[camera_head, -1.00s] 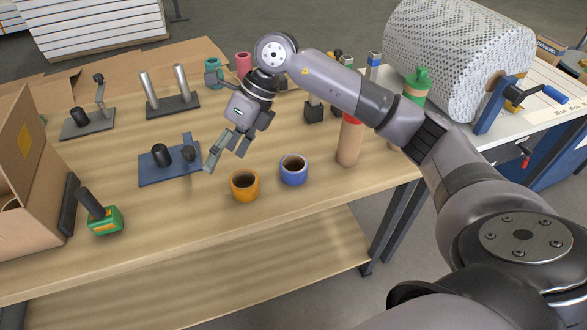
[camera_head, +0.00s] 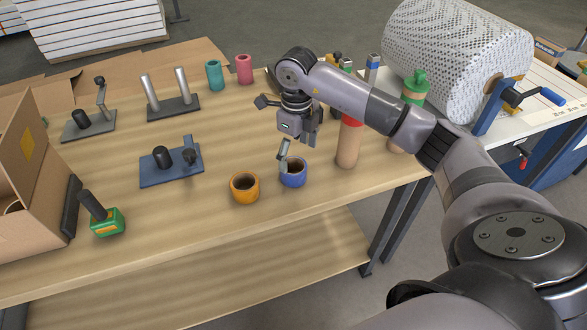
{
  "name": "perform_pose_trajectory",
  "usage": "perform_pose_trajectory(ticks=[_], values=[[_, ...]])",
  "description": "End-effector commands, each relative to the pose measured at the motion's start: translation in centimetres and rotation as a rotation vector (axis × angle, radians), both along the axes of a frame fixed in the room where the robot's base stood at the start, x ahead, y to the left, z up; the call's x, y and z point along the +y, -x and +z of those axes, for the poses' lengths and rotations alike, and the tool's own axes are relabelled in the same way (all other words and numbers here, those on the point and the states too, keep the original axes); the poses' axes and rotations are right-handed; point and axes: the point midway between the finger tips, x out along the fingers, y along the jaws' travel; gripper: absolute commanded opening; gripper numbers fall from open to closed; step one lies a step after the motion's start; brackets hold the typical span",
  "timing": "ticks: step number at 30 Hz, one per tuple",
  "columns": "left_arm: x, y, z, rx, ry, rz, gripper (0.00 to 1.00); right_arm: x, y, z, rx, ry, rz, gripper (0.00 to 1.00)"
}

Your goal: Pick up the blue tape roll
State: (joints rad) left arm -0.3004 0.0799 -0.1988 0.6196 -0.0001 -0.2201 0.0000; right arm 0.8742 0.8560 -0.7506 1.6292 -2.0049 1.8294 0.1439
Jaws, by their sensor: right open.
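The blue tape roll (camera_head: 294,179) lies flat on the wooden table near its front edge, its brown core hole facing up. My right gripper (camera_head: 292,160) is open and points down right at the roll. One finger overlaps the roll's left rim and hole in the picture; whether it touches, I cannot tell. My left gripper is not in view.
An orange tape roll (camera_head: 245,188) lies just left of the blue one. A red-capped bottle (camera_head: 348,143) stands to its right. A blue fixture (camera_head: 171,167), green block tool (camera_head: 107,221) and cardboard box (camera_head: 32,220) are left. The table's front centre (camera_head: 180,235) is clear.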

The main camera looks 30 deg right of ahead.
Motion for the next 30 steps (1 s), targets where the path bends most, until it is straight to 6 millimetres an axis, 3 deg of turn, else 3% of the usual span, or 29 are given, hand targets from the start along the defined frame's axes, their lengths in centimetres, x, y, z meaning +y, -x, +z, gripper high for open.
perform_pose_trajectory(ticks=[7,16,24,30], values=[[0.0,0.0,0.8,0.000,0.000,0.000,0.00,0.1,0.1,-1.8,0.004,-0.001,-0.001,0.82],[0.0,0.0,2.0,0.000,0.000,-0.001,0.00,0.2,0.1,-5.8,0.000,-0.001,0.000,0.82],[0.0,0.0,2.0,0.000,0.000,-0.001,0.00,0.2,0.0,-6.1,-0.001,0.000,0.001,0.81],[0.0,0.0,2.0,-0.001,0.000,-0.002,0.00,0.2,0.1,-6.1,-0.001,0.000,0.000,0.68]])
